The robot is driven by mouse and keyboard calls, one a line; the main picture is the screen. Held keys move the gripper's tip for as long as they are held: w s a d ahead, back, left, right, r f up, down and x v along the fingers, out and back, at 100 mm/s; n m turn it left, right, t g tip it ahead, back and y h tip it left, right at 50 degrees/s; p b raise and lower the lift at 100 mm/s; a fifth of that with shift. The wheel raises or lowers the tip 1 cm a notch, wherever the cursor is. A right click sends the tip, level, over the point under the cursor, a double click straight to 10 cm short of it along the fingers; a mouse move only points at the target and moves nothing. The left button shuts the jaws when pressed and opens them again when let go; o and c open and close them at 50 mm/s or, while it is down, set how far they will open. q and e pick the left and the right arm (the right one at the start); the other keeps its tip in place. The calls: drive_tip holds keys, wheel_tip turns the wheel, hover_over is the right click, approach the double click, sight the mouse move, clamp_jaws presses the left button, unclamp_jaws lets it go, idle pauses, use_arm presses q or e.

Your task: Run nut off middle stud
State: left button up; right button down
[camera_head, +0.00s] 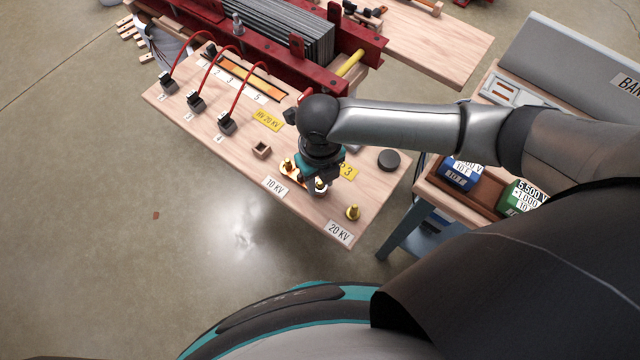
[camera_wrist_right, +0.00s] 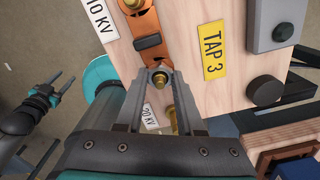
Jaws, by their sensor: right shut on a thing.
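My right gripper (camera_head: 320,184) points down at the middle stud on the wooden board. It also shows in the right wrist view (camera_wrist_right: 160,78), its two fingers shut on the brass nut (camera_wrist_right: 160,77) at that stud. Whether the nut is still threaded on is hard to tell. An orange link bar (camera_wrist_right: 146,28) runs from the middle stud to the left brass stud (camera_head: 287,165). The right brass stud (camera_head: 352,212) stands free near the 20 KV label (camera_head: 339,232). My left gripper (camera_wrist_right: 62,86) shows small in the wrist view, fingers apart and empty.
Red cables and a red-framed core (camera_head: 300,40) lie behind. A side bench at right holds blue (camera_head: 460,172) and green (camera_head: 522,198) containers.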

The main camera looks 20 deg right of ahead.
drive_tip(key=n, duration=0.2)
drive_tip(key=shift+r+n+p, duration=0.15)
drive_tip(key=shift+n+p, duration=0.15)
drive_tip(key=shift+n, duration=0.7)
drive_tip(key=shift+n+p, duration=0.3)
drive_tip(key=shift+n, duration=0.7)
drive_tip(key=n, duration=0.2)
drive_tip(key=shift+n, duration=0.3)
